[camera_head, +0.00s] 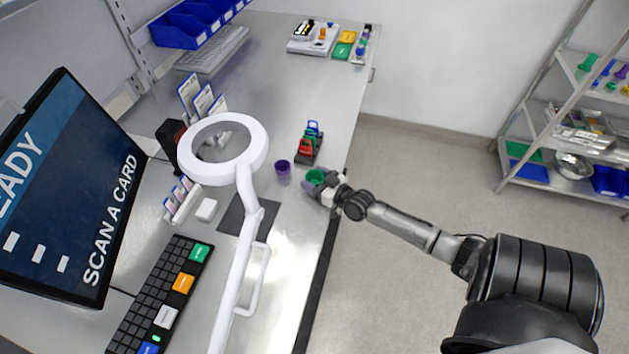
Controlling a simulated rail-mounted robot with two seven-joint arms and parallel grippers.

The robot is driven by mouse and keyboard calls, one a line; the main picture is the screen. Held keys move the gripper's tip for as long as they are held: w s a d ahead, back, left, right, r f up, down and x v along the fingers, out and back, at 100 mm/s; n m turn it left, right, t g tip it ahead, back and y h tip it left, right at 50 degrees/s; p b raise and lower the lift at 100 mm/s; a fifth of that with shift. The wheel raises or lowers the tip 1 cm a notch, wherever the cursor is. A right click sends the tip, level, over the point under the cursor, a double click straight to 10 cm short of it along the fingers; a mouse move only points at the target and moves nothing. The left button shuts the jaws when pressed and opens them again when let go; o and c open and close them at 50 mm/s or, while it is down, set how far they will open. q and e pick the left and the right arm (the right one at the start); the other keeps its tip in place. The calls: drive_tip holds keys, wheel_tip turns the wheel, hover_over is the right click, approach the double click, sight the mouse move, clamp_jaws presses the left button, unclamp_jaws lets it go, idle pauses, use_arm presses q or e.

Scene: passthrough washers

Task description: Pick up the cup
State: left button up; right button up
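A small green cup (315,176) is at the right edge of the metal table, at the fingers of my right gripper (317,183). The fingers reach it from the right and hide part of it. It is too small to tell whether they press on the cup or stand apart from it, or whether the cup touches the table. A purple cup (283,168) stands upright on the table just to the left, apart from the gripper. My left gripper is not in view.
A rack with red, green and blue pieces (309,145) stands just behind the cups. A white ring lamp (252,148) on a stand is to the left, with a dark mat (234,216) below. A monitor (65,190) and keyboard (158,300) are left. The table's far middle is clear.

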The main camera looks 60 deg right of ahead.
drive_tip(key=c, duration=0.5)
drive_tip(key=shift+s+r, duration=0.1)
drive_tip(key=shift+r, duration=0.2)
drive_tip(key=s+a, duration=0.2)
drive_tip(key=s, duration=1.5)
drive_tip(key=shift+s+a+p, duration=0.3)
drive_tip(key=shift+w, duration=0.1)
idle(0.4)
